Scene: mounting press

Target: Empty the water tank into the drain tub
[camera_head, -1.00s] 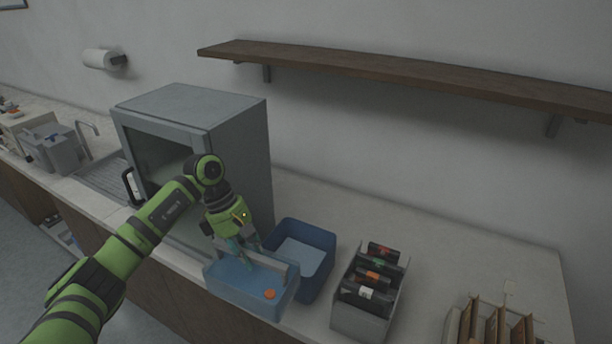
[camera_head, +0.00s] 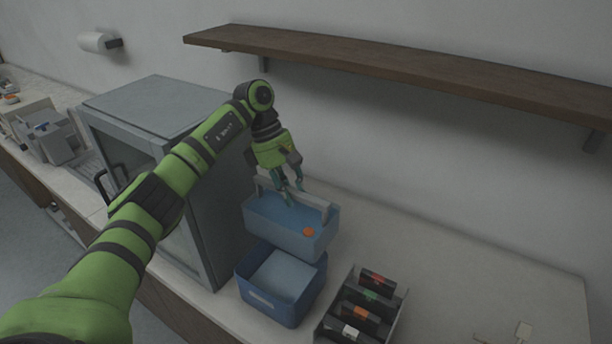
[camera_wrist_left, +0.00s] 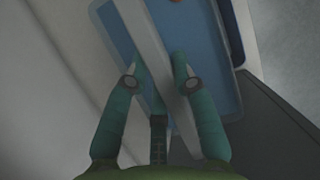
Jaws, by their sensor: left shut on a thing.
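My left gripper (camera_head: 291,192) is shut on the handle from above. The tank hangs roughly level and appears raised, in the picture just above and behind the drain tub. The drain tub (camera_head: 262,294) is a darker blue open box on the counter, with a pale floor. In the left wrist view the tank (camera_wrist_left: 214,52) lies under my fingers (camera_wrist_left: 158,72), with the handle running diagonally between them. My right gripper is not in view.
A grey cabinet (camera_head: 205,205) with a black door handle stands close left of the tub. A grey bin of dark boxes (camera_head: 362,312) stands right of it. A wooden shelf (camera_head: 400,75) runs along the wall above. The counter at the right back is clear.

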